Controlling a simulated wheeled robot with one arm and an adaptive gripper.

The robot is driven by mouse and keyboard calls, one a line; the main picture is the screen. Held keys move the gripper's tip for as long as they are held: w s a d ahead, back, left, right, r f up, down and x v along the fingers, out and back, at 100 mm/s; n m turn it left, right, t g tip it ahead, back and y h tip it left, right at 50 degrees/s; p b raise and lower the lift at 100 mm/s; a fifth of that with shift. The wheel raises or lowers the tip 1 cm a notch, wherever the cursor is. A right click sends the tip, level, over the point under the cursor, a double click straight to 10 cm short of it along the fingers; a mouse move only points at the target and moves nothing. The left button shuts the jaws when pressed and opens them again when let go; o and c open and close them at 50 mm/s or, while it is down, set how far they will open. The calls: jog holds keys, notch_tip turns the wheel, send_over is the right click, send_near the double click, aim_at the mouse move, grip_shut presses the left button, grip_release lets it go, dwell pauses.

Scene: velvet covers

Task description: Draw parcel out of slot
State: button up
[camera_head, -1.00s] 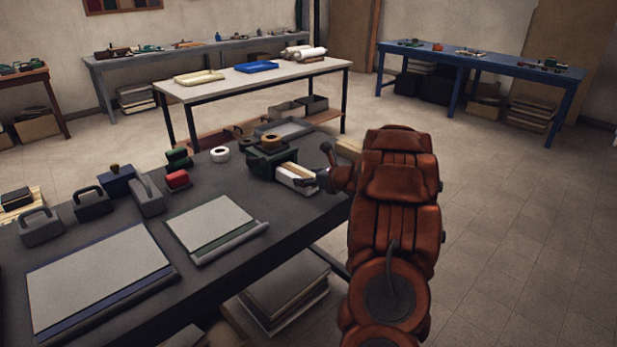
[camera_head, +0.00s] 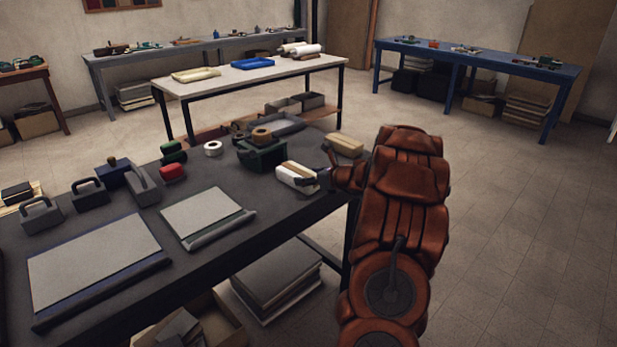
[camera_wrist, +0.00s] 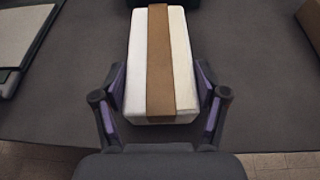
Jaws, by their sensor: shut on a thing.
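The parcel (camera_head: 298,178) is a white block with a brown band along its top. It also shows in the wrist view (camera_wrist: 185,75), lying between my fingers. My gripper (camera_head: 318,183) is shut on the parcel's near end, and it shows in the wrist view (camera_wrist: 161,98) with a finger on each side. The dark green holder with the slot (camera_head: 262,160) stands to the left of the parcel on the dark table. In the head view a gap shows between holder and parcel. The far end of the parcel meets a dark shape at the top of the wrist view.
The dark table (camera_head: 110,270) carries tape rolls (camera_head: 213,148), a red block (camera_head: 172,173), handled grey weights (camera_head: 90,193) and flat covers (camera_head: 200,215). A tan block (camera_head: 344,144) lies behind my gripper. Open floor lies to the right.

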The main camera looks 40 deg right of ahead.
jog(key=shift+f, duration=0.25)
jog(key=o, duration=1.5)
jog(key=shift+r, duration=0.15)
jog(key=shift+s, duration=0.1)
jog(key=v, duration=1.1)
jog(key=shift+s+r, duration=0.25)
jog(key=shift+s, duration=0.1)
